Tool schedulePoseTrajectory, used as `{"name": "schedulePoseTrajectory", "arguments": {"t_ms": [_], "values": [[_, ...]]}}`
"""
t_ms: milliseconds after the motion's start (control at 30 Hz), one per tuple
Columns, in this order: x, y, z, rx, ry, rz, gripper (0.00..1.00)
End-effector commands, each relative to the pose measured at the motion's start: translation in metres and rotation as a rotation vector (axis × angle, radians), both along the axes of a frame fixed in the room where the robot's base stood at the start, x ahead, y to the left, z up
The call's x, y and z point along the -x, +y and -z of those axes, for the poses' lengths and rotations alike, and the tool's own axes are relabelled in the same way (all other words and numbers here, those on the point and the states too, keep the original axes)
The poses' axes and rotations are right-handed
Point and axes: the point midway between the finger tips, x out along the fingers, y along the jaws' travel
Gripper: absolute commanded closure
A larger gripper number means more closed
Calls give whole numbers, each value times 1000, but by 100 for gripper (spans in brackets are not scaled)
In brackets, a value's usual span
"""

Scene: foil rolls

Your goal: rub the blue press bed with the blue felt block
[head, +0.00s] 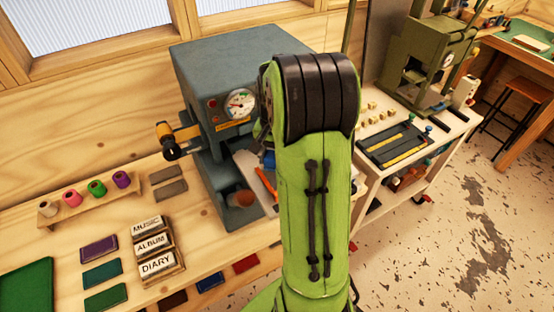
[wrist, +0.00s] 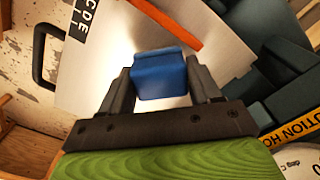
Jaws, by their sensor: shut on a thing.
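The blue-grey press (head: 215,75) stands on the bench against the wall, with a round gauge on its front. Its pale metal bed (head: 245,170) shows partly, with an orange strip on it; my arm hides the rest. In the wrist view the bed (wrist: 120,55) fills much of the upper middle. My gripper (wrist: 162,85) is shut on the blue felt block (wrist: 160,70), one finger on each side. The block is over the bed; I cannot tell whether it touches. A small bit of blue shows beside my arm in the head view.
A yellow caution label (wrist: 288,122) marks dark press parts at right in the wrist view. Foil rolls (head: 97,187) stand on a wooden rack at left. Stamped blocks (head: 158,262) and coloured pads lie on the bench. An olive press (head: 425,60) stands at right.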

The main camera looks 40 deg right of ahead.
Motion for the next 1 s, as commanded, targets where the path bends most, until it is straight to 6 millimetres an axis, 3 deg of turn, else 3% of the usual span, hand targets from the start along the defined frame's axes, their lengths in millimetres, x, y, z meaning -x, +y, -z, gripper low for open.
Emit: {"name": "schedulePoseTrajectory", "arguments": {"t_ms": [33, 600, 1000], "values": [[0, -1, -10, 1, 1, 2, 66], [-2, 0, -59, 1, 1, -5, 66], [-2, 0, -60, 1, 2, -5, 66]]}}
